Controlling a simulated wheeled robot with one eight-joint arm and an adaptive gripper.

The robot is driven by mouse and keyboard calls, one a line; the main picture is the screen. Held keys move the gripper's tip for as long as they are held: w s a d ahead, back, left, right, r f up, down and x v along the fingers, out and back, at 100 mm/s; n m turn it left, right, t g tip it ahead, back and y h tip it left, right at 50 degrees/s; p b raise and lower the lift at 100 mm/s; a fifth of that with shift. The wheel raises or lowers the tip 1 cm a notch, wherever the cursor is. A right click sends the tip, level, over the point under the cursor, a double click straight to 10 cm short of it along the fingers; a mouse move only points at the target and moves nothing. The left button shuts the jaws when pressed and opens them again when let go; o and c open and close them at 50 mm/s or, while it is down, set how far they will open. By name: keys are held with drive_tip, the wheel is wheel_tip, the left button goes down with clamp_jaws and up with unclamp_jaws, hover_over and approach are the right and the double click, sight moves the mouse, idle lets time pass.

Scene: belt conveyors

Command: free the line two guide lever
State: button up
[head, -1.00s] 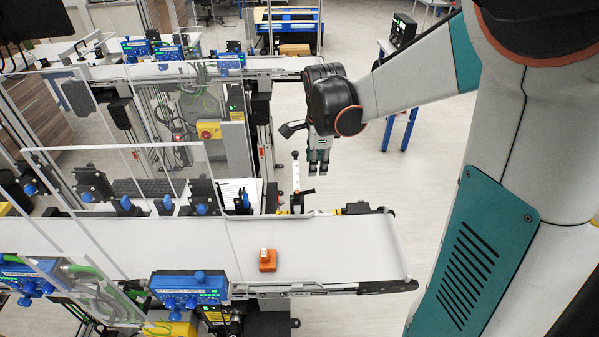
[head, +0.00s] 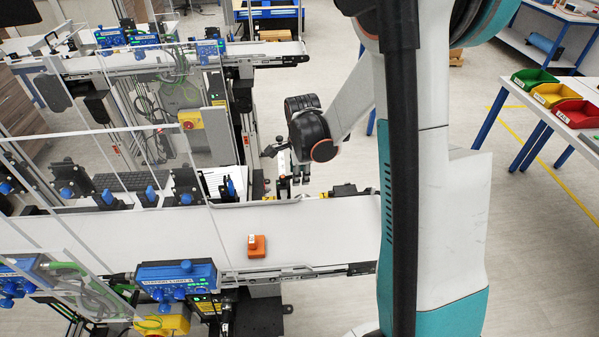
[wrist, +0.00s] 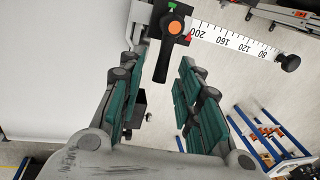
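The guide lever is a black handle (wrist: 162,60) with an orange round centre, beside a white ruled scale (wrist: 235,40) in the wrist view. My gripper (wrist: 160,98) is open there, with one teal-padded finger on each side. The handle's end reaches toward the gap between the fingers; I cannot tell whether they touch it. In the head view my gripper (head: 291,188) hangs at the far edge of the near belt (head: 330,222). It partly hides the lever there.
An orange block (head: 256,246) with a white top sits on the near belt. Clear panels and blue control boxes (head: 178,277) stand at left. A yellow box (head: 190,119) with a red button is behind. Coloured bins (head: 555,95) stand on a table at right.

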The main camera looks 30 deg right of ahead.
clamp_jaws()
idle(0.3)
drive_tip(key=shift+w+a+n+g+y+b, duration=0.4)
drive_tip(key=shift+w+n+b, duration=0.75)
drive_tip(key=shift+n, duration=2)
drive_tip(key=shift+w+a+n+g+y+b, duration=0.1)
drive_tip(key=shift+w+a+n+y+b, duration=0.75)
drive_tip(key=shift+n, duration=2.35)
drive_tip(key=shift+w+a+n+g+y+b, duration=0.1)
drive_tip(key=shift+w+n+g+y+b, duration=0.15)
drive_tip(key=shift+w+n+b, duration=2.05)
drive_tip(key=shift+s+n+p, duration=0.8)
drive_tip(key=shift+n+p, duration=0.15)
drive_tip(key=shift+p, duration=0.05)
